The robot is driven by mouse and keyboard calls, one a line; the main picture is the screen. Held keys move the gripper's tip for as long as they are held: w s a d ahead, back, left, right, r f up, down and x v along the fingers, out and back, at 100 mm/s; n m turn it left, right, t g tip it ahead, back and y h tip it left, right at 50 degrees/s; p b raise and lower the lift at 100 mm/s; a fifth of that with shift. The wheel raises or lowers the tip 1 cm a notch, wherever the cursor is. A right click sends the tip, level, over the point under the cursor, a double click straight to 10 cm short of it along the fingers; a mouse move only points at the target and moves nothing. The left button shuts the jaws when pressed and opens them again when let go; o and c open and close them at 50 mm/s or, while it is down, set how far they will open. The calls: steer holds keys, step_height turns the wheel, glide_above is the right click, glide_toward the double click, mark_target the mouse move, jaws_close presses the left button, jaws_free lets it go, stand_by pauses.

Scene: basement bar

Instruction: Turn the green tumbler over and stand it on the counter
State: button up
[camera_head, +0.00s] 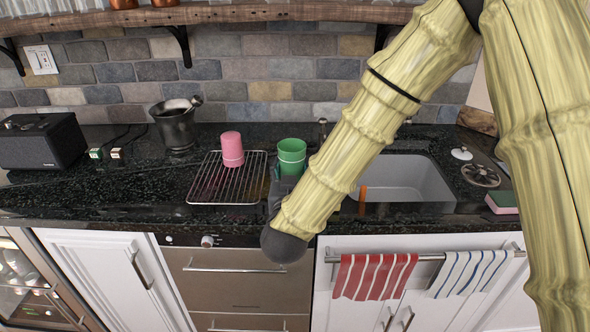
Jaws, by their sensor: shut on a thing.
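The green tumbler (292,154) is at the right end of the wire rack, near the sink. Its upper part shows above my gripper, and its lower part is hidden by the gripper and arm. The fingers are mostly hidden behind my wrist.
A pink tumbler (232,149) stands on the wire rack (215,188), just left of my gripper. The sink (405,180) lies to the right, with an orange item (362,195) by it. A metal mortar (176,126) and black speaker (42,142) are left. Open counter lies left of the rack.

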steer(key=shift+w+a+f+b, duration=0.15)
steer(key=shift+w+f+b, duration=0.3)
steer(key=shift+f, duration=0.35)
steer(key=shift+w+a+f+b, duration=0.2)
steer(key=shift+w+f+b, duration=0.25)
steer(key=shift+f, duration=0.35)
steer(key=shift+w+a+f+b, duration=0.15)
steer(key=shift+w+f+b, duration=0.25)
steer(key=shift+f, duration=0.4)
steer(key=shift+s+d+f, duration=0.1)
steer(key=shift+s+f, duration=0.1)
steer(key=shift+f, duration=0.05)
steer(key=shift+s+f+b, duration=0.25)
steer(key=shift+f+b, duration=0.2)
steer(key=shift+f, duration=0.1)
steer(key=shift+s+f+b, duration=0.2)
steer(key=shift+f+b, duration=0.2)
steer(key=shift+f, duration=0.15)
steer(key=shift+w+f, duration=0.9)
steer(key=shift+s+r, duration=0.3)
steer(key=shift+s, duration=0.1)
steer(key=shift+w+f, duration=0.1)
steer(key=shift+w, duration=0.15)
steer(key=shift+s, duration=0.1)
